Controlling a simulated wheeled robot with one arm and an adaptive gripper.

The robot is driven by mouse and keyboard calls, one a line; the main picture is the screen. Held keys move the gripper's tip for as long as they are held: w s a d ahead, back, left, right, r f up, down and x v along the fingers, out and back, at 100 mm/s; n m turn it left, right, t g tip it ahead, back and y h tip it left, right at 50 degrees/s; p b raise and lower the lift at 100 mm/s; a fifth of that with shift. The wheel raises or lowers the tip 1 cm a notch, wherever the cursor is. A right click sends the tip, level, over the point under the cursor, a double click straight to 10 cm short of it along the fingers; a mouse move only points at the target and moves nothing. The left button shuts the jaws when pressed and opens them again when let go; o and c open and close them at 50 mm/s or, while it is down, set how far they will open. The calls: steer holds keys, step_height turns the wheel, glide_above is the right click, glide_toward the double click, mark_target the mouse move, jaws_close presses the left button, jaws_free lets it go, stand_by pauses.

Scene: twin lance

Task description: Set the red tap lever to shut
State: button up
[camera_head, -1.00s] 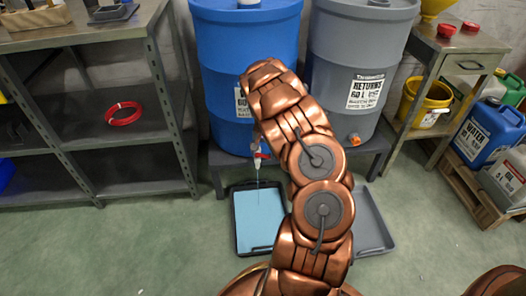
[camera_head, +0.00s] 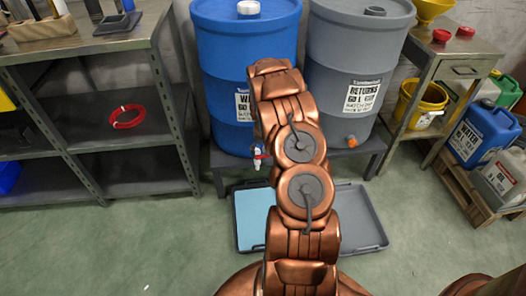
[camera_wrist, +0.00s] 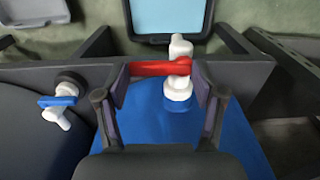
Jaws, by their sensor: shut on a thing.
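The red tap lever (camera_wrist: 160,68) lies crosswise over the white tap (camera_wrist: 178,88) in the wrist view. My gripper (camera_wrist: 163,78) is shut on the lever, with a finger at each end of it. The tap sits low on the blue barrel (camera_head: 245,60); the barrel also shows in the wrist view (camera_wrist: 150,125). In the head view the lever (camera_head: 258,154) is a small red patch beside my arm, which hides most of the gripper. No water stream shows under the tap.
A black tray (camera_head: 236,222) holding light blue liquid lies on the floor below the tap, with a grey tray (camera_head: 362,220) to its right. A second tap with a blue lever (camera_wrist: 57,101) is on the grey barrel (camera_head: 358,70). Shelving (camera_head: 125,165) stands at left.

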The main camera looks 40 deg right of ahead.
mark_target(263, 155)
steer(key=shift+w, duration=0.15)
steer(key=o, duration=1.1)
steer(key=shift+o, duration=0.2)
step_height(263, 155, up, 12)
stand_by(0.4)
